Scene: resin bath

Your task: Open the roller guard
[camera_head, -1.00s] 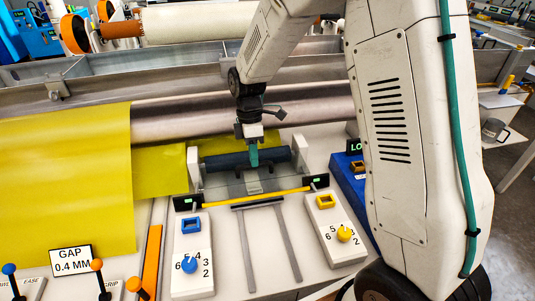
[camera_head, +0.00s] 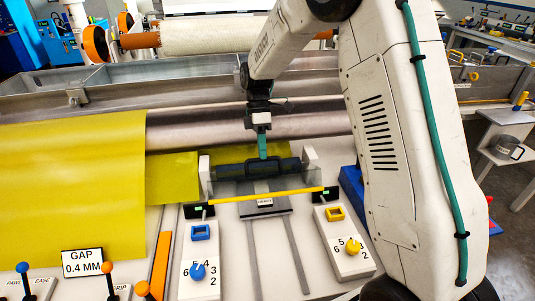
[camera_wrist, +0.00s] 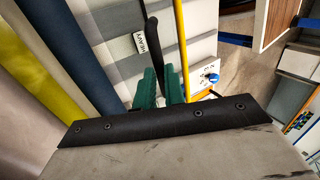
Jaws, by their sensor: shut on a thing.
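My gripper (camera_head: 263,153) has teal fingers and hangs over the dark blue roller (camera_head: 232,173). In the wrist view its green fingers (camera_wrist: 160,88) are shut on the black handle bar (camera_wrist: 152,35) of the guard. In the head view the handle (camera_head: 285,164) is a black loop at the roller. The clear roller guard (camera_head: 235,188) is see-through, so its exact edges and tilt are hard to tell. A small label reading HEAVY (camera_head: 265,202) shows in front of the roller, and also in the wrist view (camera_wrist: 141,42).
A yellow bar (camera_head: 280,194) runs across the front between two black blocks. Dial boxes with a blue knob (camera_head: 198,271) and a yellow knob (camera_head: 353,246) stand left and right in front. Yellow sheet (camera_head: 70,185) covers the left. Two rails (camera_head: 254,260) run towards me.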

